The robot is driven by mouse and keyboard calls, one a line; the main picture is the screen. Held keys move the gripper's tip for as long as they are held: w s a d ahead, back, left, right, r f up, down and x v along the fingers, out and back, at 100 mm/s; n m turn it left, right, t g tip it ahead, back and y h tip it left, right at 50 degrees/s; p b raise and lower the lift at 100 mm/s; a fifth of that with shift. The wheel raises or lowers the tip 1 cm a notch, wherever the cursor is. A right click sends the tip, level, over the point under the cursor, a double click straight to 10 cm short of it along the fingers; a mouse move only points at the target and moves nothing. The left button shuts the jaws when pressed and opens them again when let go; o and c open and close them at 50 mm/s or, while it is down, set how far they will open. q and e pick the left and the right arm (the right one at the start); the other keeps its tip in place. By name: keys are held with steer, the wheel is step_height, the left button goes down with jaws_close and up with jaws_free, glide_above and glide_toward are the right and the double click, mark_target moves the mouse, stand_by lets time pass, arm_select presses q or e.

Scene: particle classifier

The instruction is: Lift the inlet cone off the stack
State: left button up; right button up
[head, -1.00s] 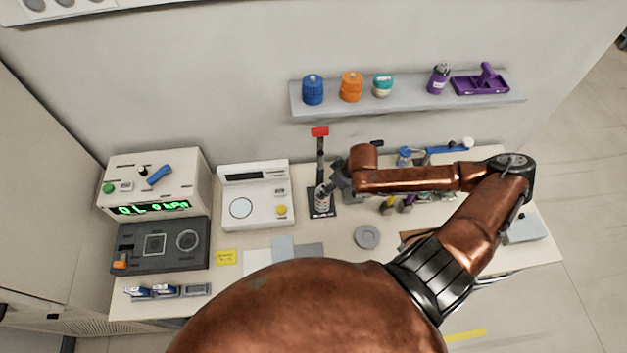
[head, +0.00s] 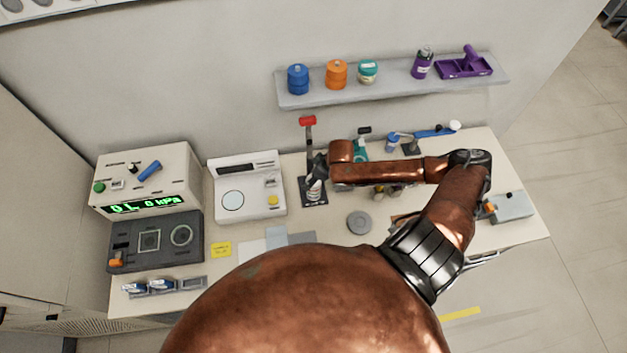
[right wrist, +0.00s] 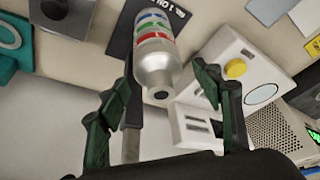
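The stack (head: 314,190) stands upright on a black mat at the back of the bench. In the right wrist view it is a pale cylinder with green, blue and red bands (right wrist: 154,28). Its inlet cone (right wrist: 156,70) is the silvery tapered end with a dark opening, facing the camera. My right gripper (head: 318,165) is at the top of the stack in the head view. In the right wrist view its two dark green fingers (right wrist: 160,98) are apart, with the cone between and beyond them; I see no contact. My left gripper is not in view.
A red-topped post (head: 308,130) stands close behind the stack. A white instrument (head: 247,190) is to its left and a grey disc (head: 359,222) lies to its front right. A shelf (head: 390,92) with coloured containers hangs above.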

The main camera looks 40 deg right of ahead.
steer(key=c, duration=1.2)
steer(key=shift+r, duration=0.1)
